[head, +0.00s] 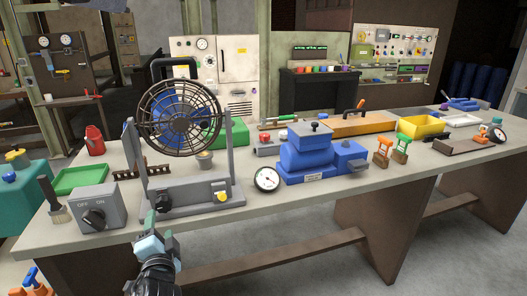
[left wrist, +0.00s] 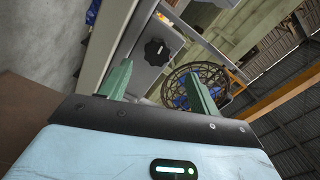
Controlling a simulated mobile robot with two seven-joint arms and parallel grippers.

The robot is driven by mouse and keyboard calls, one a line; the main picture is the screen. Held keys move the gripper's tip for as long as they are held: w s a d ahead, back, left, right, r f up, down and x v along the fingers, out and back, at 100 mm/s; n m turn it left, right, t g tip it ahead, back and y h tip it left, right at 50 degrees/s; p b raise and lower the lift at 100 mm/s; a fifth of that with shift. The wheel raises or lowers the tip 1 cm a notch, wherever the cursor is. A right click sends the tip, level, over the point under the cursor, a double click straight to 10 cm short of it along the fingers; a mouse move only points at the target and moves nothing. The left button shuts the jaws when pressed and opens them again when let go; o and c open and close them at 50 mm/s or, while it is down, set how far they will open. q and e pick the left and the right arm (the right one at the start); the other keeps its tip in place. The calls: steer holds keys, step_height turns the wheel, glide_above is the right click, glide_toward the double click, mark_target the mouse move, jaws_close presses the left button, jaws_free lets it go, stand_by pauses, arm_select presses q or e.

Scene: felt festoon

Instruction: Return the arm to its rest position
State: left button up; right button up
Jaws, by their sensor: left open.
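My left gripper (head: 158,232) is at the front edge of the workbench (head: 300,205), in front of the fan (head: 180,125) and its grey base. In the left wrist view my left gripper (left wrist: 158,88) shows two green fingers set apart, with nothing between them. The fan also shows there (left wrist: 193,88), behind the right finger. My right gripper is not in view.
A green tray (head: 80,179), a brush (head: 55,205) and a red can (head: 95,140) are on the bench's left. A round gauge (head: 267,179) and a blue machine (head: 312,155) stand right of the fan. The floor before the bench (head: 300,268) is clear.

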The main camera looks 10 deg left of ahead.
arm_select(q)
steer(key=s+d+f+h+p, duration=0.2)
steer(key=s+d+f+h, duration=0.2)
steer(key=s+f, duration=0.4)
steer(key=s+d+f+n+g+h+p, duration=0.1)
steer(key=s+d+f, duration=0.3)
steer(key=s, duration=0.6)
steer(key=s+d+f+n+g+h+p, duration=0.2)
steer(key=s+d+f+g+h, duration=0.1)
steer(key=s, duration=0.7)
steer(key=s+d+f+n+g+h+p, duration=0.2)
steer(key=s+d+f, duration=0.3)
steer(key=s, duration=0.5)
steer(key=shift+d+f+n+g+h, duration=0.3)
steer(key=shift+d+f+h, duration=0.05)
steer(key=shift+f+h, duration=0.25)
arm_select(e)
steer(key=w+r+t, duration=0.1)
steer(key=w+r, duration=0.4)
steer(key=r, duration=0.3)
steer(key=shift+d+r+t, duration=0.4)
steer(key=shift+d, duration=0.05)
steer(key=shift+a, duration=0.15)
